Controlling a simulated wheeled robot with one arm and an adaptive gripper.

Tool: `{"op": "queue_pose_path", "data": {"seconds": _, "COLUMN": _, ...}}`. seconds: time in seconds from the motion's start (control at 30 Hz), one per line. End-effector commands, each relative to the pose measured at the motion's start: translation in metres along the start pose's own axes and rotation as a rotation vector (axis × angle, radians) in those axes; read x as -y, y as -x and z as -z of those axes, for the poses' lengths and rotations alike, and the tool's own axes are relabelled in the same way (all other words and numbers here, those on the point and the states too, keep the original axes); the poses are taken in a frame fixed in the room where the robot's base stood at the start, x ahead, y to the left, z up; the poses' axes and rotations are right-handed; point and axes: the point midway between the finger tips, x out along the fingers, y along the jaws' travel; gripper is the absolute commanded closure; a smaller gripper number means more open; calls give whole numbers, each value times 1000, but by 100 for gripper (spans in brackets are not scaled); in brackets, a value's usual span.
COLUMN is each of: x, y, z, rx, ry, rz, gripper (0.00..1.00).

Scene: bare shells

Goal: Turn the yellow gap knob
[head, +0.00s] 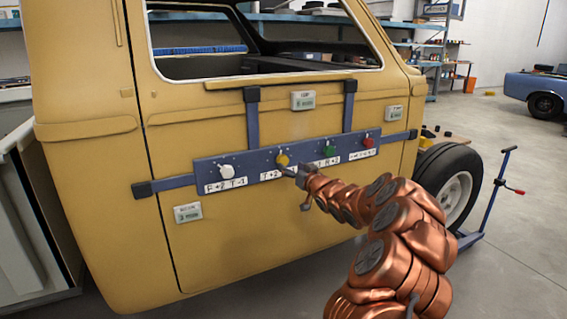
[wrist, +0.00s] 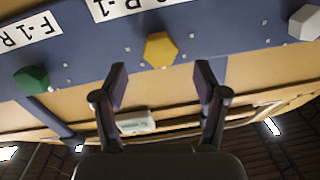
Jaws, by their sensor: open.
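The yellow knob (head: 282,160) is on the blue panel (head: 235,172) fixed across the yellow vehicle door. In the wrist view the yellow knob (wrist: 160,50) is a faceted knob, upper middle, just beyond and between my fingertips. My gripper (wrist: 160,85) is open, with one finger on each side of the line to the knob and nothing between them. In the head view my gripper (head: 296,175) is close to the panel, just right of and below the yellow knob.
A white knob (head: 225,171) is left of the yellow one; a green knob (head: 328,151) and a red knob (head: 368,143) are right. Labels with letters sit below the knobs. A wheel (head: 452,190) and a blue stand (head: 490,205) are at right, with open floor beyond.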

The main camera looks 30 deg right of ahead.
Motion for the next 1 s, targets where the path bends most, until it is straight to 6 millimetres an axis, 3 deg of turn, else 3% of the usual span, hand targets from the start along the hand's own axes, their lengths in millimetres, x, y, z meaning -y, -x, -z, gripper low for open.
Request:
{"op": "queue_pose_path", "data": {"seconds": 0.2, "x": 1, "y": -28, "z": -1, "rx": 3, "ry": 2, "rz": 0, "gripper": 28}}
{"op": "queue_pose_path", "data": {"seconds": 0.5, "x": 0, "y": -53, "z": -2, "rx": 3, "ry": 0, "rz": -1, "gripper": 28}}
{"op": "queue_pose_path", "data": {"seconds": 0.93, "x": 0, "y": -58, "z": -1, "rx": 2, "ry": -1, "rz": -1, "gripper": 28}}
{"op": "queue_pose_path", "data": {"seconds": 1.0, "x": 0, "y": -58, "z": -1, "rx": 2, "ry": -1, "rz": -1, "gripper": 35}}
